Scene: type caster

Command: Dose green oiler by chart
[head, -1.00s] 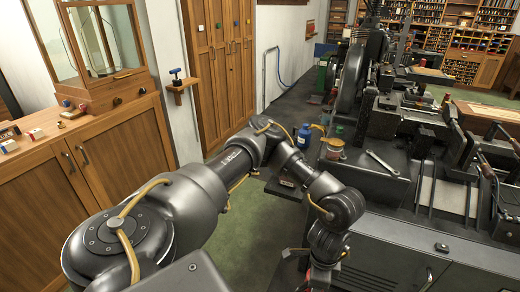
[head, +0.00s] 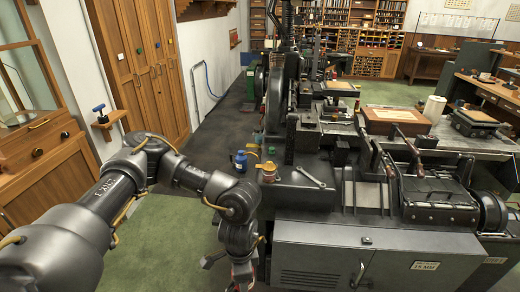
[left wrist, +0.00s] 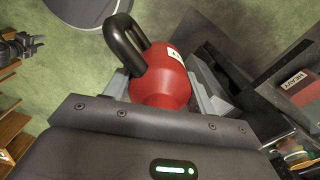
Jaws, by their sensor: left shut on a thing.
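My left gripper (left wrist: 160,92) is shut on a red rounded vessel (left wrist: 168,78) with a black loop handle and a small pale label. In the head view my left gripper (head: 243,275) is low in front of the machine, with little of it or the red vessel visible. I cannot make out a green oiler in either view. Pale sheets (head: 457,22), possibly a chart, hang on the far wall, too small to read. My right gripper is out of view.
The dark machine (head: 330,235) fills the right and centre. A blue container (head: 240,162), an orange-brown tin (head: 268,172) and a wrench (head: 312,177) are near its left end. A wooden cabinet (head: 40,185) stands left. Green floor (head: 165,245) is open between them.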

